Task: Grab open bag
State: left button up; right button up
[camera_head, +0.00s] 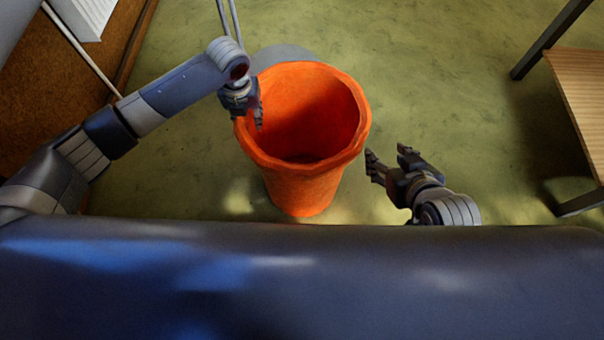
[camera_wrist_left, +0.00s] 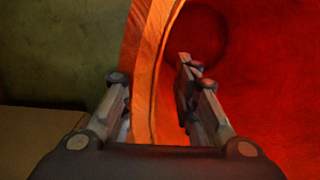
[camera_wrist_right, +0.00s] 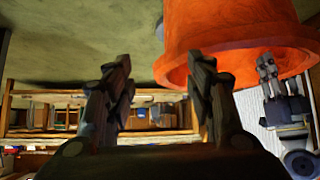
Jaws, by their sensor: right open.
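The open orange bag (camera_head: 307,190) stands upright on the floor in the middle of the head view, looking like a stiff round tub with a thick rim. My left gripper (camera_head: 257,118) is at its left rim. In the left wrist view (camera_wrist_left: 153,88) its fingers straddle the rim (camera_wrist_left: 148,60), one outside and one inside, with a gap on the inner side. My right gripper (camera_head: 388,156) is open and empty, just right of the bag and apart from it. In the right wrist view (camera_wrist_right: 160,80) the bag (camera_wrist_right: 235,35) shows beyond the right finger.
A wooden-topped table or bench (camera_head: 582,95) with dark legs stands at the right. A brown panel (camera_head: 40,85) and a white object (camera_head: 88,15) are at the upper left. A grey round shape (camera_head: 285,55) lies behind the bag. The green floor (camera_head: 450,90) is clear between bag and bench.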

aim_at(251, 124)
pick_arm(q)
jog(key=shift+w+d+f+b, duration=0.1)
jog(key=shift+f+b, duration=0.75)
jog(key=shift+b, duration=0.25)
jog(key=shift+w+f+b, duration=0.1)
jog(key=shift+f+b, duration=0.65)
jog(key=shift+b, duration=0.25)
pick_arm(e)
jog(key=w+a+r+t+y, duration=0.2)
jog(key=r+t, duration=0.4)
jog(key=r, duration=0.4)
jog(key=w+a+r+t+y, duration=0.1)
jog(key=w+r+t, duration=0.3)
jog(key=r, duration=0.5)
jog(key=shift+a+r+t+y, duration=0.4)
jog(key=shift+a+t, duration=0.25)
jog(key=shift+t, duration=0.45)
pick_arm(q)
jog(key=shift+f, duration=0.15)
pick_arm(e)
jog(key=shift+w+f+g, duration=0.25)
jog(key=shift+f+g, duration=0.15)
jog(key=shift+f, duration=0.3)
jog(key=shift+f, duration=0.3)
